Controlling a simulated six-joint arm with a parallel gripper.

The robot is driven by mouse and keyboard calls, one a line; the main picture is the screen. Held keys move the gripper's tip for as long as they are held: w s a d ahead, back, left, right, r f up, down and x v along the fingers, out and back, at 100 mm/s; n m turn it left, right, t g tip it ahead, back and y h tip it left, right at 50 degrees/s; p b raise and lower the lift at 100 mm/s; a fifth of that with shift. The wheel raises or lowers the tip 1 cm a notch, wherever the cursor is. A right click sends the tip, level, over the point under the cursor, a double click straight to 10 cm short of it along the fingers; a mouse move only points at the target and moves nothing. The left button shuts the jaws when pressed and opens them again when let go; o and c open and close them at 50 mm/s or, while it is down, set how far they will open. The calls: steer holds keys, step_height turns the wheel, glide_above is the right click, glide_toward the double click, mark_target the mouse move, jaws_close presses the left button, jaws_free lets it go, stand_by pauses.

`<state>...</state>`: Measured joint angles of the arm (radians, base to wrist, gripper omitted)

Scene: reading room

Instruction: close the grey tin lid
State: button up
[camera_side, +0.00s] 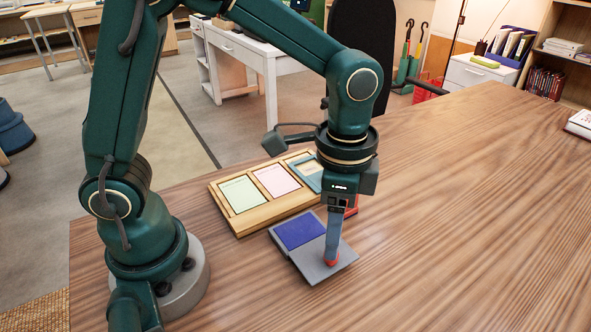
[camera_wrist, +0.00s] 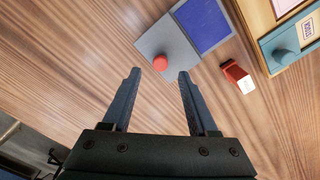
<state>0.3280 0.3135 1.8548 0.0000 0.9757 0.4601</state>
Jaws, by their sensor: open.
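The grey tin lies on the table with its blue pad (camera_side: 299,231) uncovered; the pad also shows in the wrist view (camera_wrist: 204,24). Its grey lid (camera_side: 347,259) extends beside the pad, nearly flat, and also shows in the wrist view (camera_wrist: 160,38). A red knob (camera_wrist: 160,62) sits near the lid's edge. My gripper (camera_wrist: 158,76) is open and empty, its fingertips either side of the line to the knob. In the side view my gripper (camera_side: 333,250) points down over the lid and partly hides it. I cannot tell whether the fingers touch the lid.
A wooden tray (camera_side: 240,229) with green and pink panels and a teal knobbed piece (camera_wrist: 286,58) stands behind the tin. The table (camera_side: 460,220) is clear to the right.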

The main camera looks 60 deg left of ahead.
steer(key=shift+f, duration=2.2)
steer(key=shift+c, duration=0.3)
jaws_close()
steer(key=shift+a, duration=0.1)
